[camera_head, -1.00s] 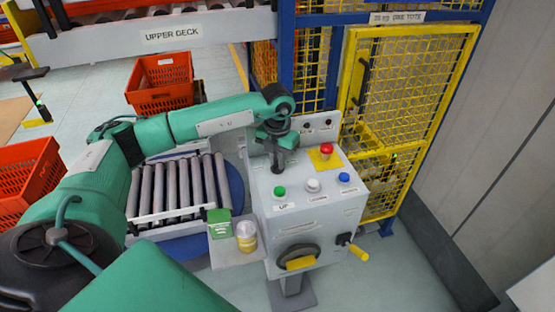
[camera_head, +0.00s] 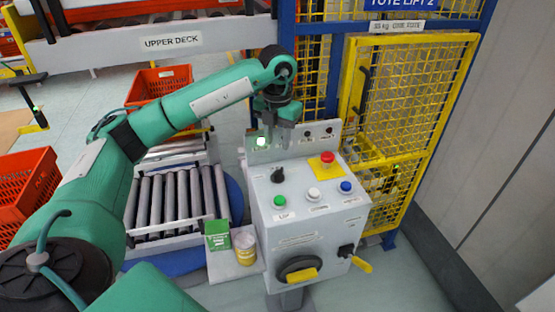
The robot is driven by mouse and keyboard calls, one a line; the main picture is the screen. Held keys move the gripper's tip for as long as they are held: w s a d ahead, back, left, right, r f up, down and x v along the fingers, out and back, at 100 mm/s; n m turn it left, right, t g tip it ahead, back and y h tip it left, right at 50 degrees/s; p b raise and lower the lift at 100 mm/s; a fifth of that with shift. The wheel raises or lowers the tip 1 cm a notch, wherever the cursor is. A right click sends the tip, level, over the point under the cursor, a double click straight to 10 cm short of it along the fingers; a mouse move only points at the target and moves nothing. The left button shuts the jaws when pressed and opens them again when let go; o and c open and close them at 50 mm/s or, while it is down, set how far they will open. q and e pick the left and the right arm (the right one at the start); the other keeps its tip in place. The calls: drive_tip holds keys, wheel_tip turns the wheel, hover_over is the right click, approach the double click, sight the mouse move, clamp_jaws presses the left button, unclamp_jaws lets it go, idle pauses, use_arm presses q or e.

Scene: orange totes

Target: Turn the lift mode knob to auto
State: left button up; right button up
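The black lift mode knob (camera_head: 277,175) is on the sloped top of the grey control box (camera_head: 290,240), at its far left corner above the green button. Its pointer and label are too small to read. My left gripper (camera_head: 277,140) hangs above and behind the knob, clear of it. Its grey fingers look apart with nothing between them. A bright whitish-green lamp (camera_head: 261,142) is lit on the upright back panel, beside the fingers. My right gripper is not in view.
The box top has a green button (camera_head: 280,202), a white button (camera_head: 313,194), a blue button (camera_head: 346,187) and a red emergency stop (camera_head: 327,158). A yellow mesh gate (camera_head: 410,110) stands behind, a roller conveyor (camera_head: 178,205) left.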

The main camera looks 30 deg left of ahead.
use_arm(q)
wheel_tip(320, 180, up, 4)
drive_tip(key=shift+f, duration=0.25)
idle(0.5)
